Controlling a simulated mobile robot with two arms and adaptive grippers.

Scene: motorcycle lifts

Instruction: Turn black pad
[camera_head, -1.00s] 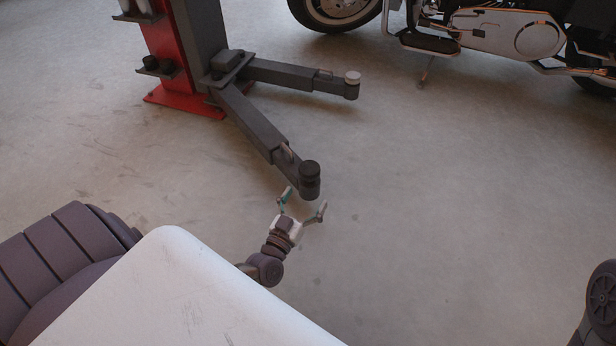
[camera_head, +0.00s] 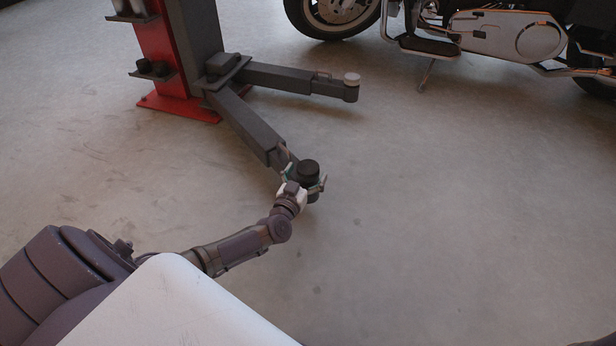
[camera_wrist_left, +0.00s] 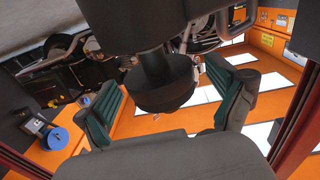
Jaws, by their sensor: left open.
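The black pad (camera_head: 308,168) is a dark round cap on the end of the lower grey lift arm (camera_head: 255,130). My left gripper (camera_head: 305,180) is open, with one finger on each side of the pad. In the left wrist view, the black pad (camera_wrist_left: 163,88) hangs between the two teal-lined fingers of the left gripper (camera_wrist_left: 168,104). Gaps show between the pad and both fingers there. My right gripper is not in view.
A motorcycle (camera_head: 500,35) stands at the upper right. The concrete floor (camera_head: 450,210) at right is clear.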

